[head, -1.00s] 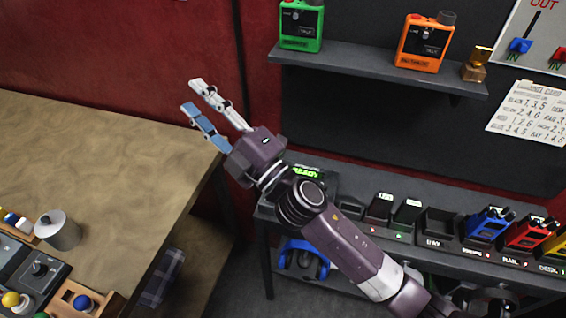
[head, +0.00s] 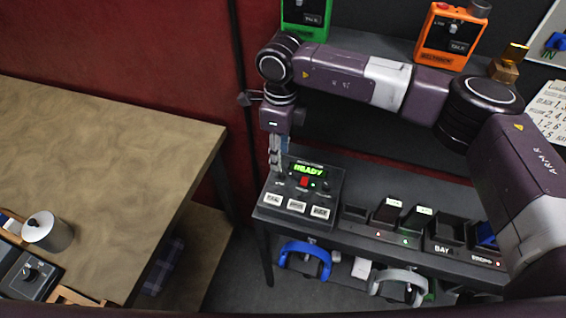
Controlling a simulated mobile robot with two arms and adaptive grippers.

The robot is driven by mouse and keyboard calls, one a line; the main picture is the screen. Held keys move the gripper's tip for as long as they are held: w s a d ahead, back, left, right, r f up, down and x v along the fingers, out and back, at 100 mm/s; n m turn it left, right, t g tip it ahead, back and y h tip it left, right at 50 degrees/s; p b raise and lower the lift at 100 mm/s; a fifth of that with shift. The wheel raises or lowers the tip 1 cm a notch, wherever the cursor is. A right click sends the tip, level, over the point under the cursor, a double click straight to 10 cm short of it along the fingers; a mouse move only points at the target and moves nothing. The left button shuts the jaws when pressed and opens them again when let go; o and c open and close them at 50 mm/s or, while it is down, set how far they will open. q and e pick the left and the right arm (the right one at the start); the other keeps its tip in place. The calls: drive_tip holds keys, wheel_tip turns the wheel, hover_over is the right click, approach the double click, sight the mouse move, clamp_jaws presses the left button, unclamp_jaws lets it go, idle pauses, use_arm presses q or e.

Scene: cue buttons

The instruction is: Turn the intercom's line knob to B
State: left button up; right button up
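A black console (head: 328,196) with a lit green READY display stands on the left end of the grey bench at centre. It has a red button (head: 304,182) and several pale keys along its front. Its lettering is too small to read, so I cannot tell if it is the intercom. My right gripper (head: 276,165) points down at the console's back left corner, seen nearly edge-on. Its fingers cover that corner; I cannot tell whether they touch anything or how far apart they are. No line knob shows clearly on the console. My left gripper is out of view.
Green (head: 303,18) and orange (head: 446,36) units stand on the upper shelf. Chargers, a BAY slot and headphones (head: 305,258) lie right of and below the console. A tan table (head: 110,180), with a box with a black knob (head: 30,274), is at left.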

sight(282, 173)
drive_tip(key=shift+w+d, duration=0.1)
drive_tip(key=shift+d, duration=0.25)
drive_tip(key=shift+f+p, duration=0.3)
drive_tip(key=shift+p, duration=0.05)
wheel_tip(282, 173, down, 5)
drive_tip(key=shift+a+f+p, duration=0.1)
drive_tip(key=shift+f+p, duration=0.05)
drive_tip(key=shift+p, duration=1)
drive_tip(key=shift+f, duration=0.8)
clamp_jaws()
